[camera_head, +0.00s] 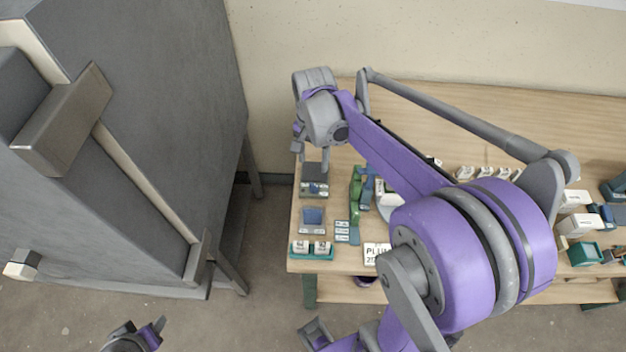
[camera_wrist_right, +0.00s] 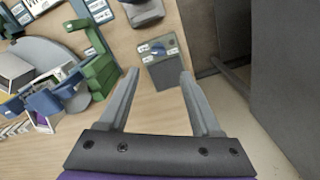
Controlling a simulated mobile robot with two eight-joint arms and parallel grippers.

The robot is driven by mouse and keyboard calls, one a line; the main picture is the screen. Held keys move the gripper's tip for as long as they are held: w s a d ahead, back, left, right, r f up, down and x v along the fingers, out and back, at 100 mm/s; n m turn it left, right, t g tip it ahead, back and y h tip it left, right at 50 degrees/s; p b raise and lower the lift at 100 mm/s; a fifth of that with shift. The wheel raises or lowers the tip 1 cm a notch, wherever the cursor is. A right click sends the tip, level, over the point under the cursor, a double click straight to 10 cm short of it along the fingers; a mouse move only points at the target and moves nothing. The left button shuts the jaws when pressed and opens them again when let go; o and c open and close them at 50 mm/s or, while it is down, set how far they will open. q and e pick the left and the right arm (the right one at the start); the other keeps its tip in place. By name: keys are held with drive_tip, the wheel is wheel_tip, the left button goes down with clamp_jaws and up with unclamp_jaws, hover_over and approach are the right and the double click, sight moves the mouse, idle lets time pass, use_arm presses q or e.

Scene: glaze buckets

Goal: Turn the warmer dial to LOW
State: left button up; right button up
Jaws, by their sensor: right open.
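The warmer appears to be the small dark grey box (camera_head: 314,188) at the table's left end, below my right gripper. In the right wrist view it is the box (camera_wrist_right: 166,72) with a greenish panel bearing pale labels and a small dark knob (camera_wrist_right: 158,49), which looks like the dial. The label words and pointer are too small to read. My right gripper (camera_head: 311,157) is open and empty; in the right wrist view its fingers (camera_wrist_right: 159,77) stand apart on either side of the box, and I see no contact. My left gripper (camera_head: 150,332) is partly visible at the bottom left.
A grey device (camera_head: 312,220) and a teal tray (camera_head: 300,255) of white jars stand nearer the table's front edge. Green and blue items (camera_head: 356,190) crowd the right. A large grey cabinet (camera_head: 170,90) stands left, across a floor gap.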

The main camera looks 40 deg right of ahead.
sight(314, 184)
drive_tip(key=f, duration=1)
drive_tip(key=shift+s+b, duration=0.25)
drive_tip(key=shift+b, duration=0.15)
clamp_jaws()
